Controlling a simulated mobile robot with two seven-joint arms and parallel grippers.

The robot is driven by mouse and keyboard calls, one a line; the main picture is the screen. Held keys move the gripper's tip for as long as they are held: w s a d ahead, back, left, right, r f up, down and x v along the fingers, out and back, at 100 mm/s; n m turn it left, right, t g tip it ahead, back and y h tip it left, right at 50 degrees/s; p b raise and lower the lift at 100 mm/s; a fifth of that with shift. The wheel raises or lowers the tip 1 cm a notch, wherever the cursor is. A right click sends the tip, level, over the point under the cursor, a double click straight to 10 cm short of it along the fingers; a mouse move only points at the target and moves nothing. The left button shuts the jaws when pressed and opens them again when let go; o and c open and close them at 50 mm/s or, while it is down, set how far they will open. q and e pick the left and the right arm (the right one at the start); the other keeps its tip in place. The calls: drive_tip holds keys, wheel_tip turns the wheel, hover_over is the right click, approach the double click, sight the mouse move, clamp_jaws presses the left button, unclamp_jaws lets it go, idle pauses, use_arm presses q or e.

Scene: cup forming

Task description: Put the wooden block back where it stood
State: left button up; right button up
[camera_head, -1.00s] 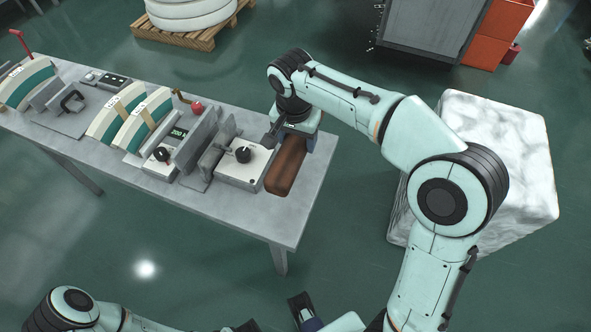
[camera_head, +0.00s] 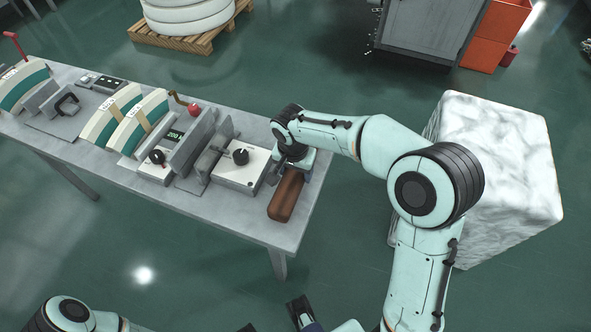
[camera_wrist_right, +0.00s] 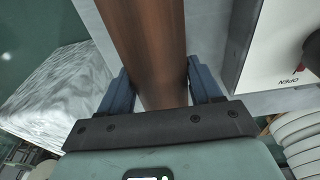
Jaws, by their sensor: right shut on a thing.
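The wooden block (camera_head: 286,196) is a long, dark brown bar at the right end of the grey table (camera_head: 235,211), right of a white box with a black knob (camera_head: 240,170). My right gripper (camera_head: 293,174) is at the block's far end. In the right wrist view, the blue fingers of my right gripper (camera_wrist_right: 160,88) are on both sides of the block (camera_wrist_right: 150,40) and shut on it. I cannot tell whether the block touches the tabletop. Of my left arm, only parts show along the bottom edge; its jaws are not clear.
Left of the white box are metal plates, a display unit (camera_head: 166,152) and green-and-cream curved gauges (camera_head: 112,118). A marbled white block (camera_head: 500,170) stands on the floor at the right.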

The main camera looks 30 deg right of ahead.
sight(294, 174)
drive_tip(key=shift+f, duration=0.1)
drive_tip(key=o, duration=1.5)
drive_tip(key=shift+o, duration=0.2)
drive_tip(key=shift+r, duration=0.5)
wheel_tip(294, 174, up, 11)
drive_tip(key=a+p, duration=0.1)
drive_tip(key=p, duration=0.1)
drive_tip(key=shift+s+r, duration=0.15)
drive_tip(key=shift+s, duration=0.3)
